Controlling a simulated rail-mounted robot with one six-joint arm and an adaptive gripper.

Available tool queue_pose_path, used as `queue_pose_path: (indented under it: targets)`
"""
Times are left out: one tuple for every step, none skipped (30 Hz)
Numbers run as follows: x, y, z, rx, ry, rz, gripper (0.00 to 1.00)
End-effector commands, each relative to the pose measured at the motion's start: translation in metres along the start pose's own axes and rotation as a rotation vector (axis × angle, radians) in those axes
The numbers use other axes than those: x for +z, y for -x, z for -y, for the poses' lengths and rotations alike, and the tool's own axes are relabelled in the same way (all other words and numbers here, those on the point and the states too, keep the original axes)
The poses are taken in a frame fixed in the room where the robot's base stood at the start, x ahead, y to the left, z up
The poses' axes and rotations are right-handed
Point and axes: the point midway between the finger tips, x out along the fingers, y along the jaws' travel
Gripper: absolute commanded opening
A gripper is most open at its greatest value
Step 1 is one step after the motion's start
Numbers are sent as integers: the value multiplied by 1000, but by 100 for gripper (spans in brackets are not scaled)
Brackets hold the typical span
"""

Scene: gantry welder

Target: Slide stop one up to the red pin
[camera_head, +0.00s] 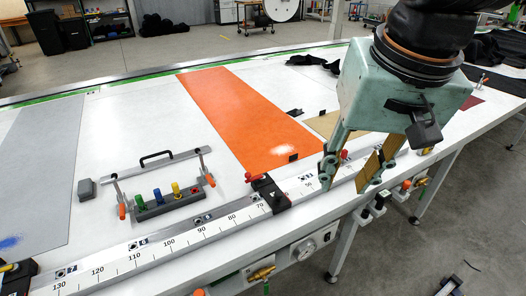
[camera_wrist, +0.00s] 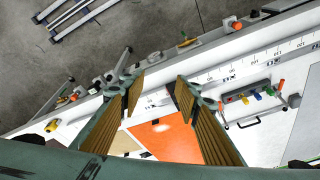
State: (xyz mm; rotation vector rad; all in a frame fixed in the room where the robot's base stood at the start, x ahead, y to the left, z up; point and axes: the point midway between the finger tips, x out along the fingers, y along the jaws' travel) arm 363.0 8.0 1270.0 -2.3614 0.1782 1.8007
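My gripper (camera_head: 350,178) hangs over the rail's right part with its fingers apart and nothing clearly held between them. It also shows open in the wrist view (camera_wrist: 157,92), with brown ribbed pads. A black stop (camera_head: 268,193) with a red knob sits across the white-scaled rail (camera_head: 190,238) near the 70 mark, left of my gripper and apart from it. I cannot read a number on the stop. Another red knob (camera_head: 344,155) shows between my fingers; what it belongs to is partly hidden. A rack (camera_head: 170,205) behind the rail holds green, blue, yellow and red pegs; I cannot tell the red pin for certain.
An orange sheet (camera_head: 245,115) lies behind the rail. A framed black handle (camera_head: 157,157) stands above the peg rack. A black end piece (camera_head: 18,278) is at the rail's left end. A gauge (camera_head: 305,249) and valves line the table front. The scale between the black pieces looks clear.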

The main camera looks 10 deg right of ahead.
Motion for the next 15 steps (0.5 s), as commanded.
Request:
queue_pose_path:
  targets:
    - [-7,0,2,1,-12,8,30]
    - [-11,-1,4,2,-22,12,30]
    - [-16,-2,5,3,-33,16,30]
    - [-19,-4,7,3,-42,19,30]
    - [-23,-5,8,4,-51,22,30]
    - [-27,-7,10,5,-63,26,30]
    - [-30,-8,11,6,-71,30,30]
    - [-34,-10,12,6,-81,33,30]
    - [-38,-12,14,7,-92,37,30]
    - [-42,-13,15,8,-101,41,30]
    - [-45,-14,17,9,-111,43,30]
    - [-50,-17,18,10,-122,47,30]
    - [-53,-18,20,11,-131,50,30]
    - [-56,-20,21,12,-140,53,30]
    - [-61,-22,23,14,-151,58,30]
